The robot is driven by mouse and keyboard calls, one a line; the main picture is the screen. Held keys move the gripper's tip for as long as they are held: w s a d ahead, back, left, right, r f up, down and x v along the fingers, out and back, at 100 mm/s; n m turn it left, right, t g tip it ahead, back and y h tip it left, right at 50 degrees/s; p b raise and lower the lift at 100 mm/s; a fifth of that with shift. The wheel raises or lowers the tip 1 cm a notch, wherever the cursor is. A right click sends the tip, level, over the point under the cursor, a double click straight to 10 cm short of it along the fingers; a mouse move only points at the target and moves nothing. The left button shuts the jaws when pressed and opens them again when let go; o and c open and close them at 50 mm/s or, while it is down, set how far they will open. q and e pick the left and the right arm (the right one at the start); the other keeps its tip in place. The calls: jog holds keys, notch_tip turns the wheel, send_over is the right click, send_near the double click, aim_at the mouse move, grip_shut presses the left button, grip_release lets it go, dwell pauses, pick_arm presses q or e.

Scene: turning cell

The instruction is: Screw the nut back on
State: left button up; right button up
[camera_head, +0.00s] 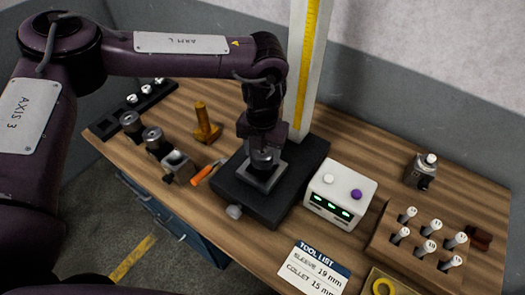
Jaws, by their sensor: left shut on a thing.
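A dark grey round nut (264,159) sits at the silver square block (262,179) on the black base in the middle of the bench. My left gripper (264,148) points straight down over it and is shut on the nut. The fingers and wrist cover the nut's upper part, and any thread under it is hidden. I cannot tell whether the nut is on a thread or only resting there. My right gripper is not in view.
The black base (232,184) carries a tall column with a yellow scale (308,60). A white box with green displays (340,195) stands to its right. A wooden rack (409,252) holds several numbered pieces. An orange-handled tool (202,174) and grey holders (131,124) lie left.

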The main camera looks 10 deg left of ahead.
pick_arm(q)
jog(key=m+b, duration=0.1)
jog(key=m, duration=0.8)
dwell(0.4)
jog(key=m, duration=0.4)
jog(key=shift+b, duration=0.4)
jog(key=m, duration=0.5)
jog(key=shift+w+r, duration=0.1)
jog(key=shift+r, duration=0.05)
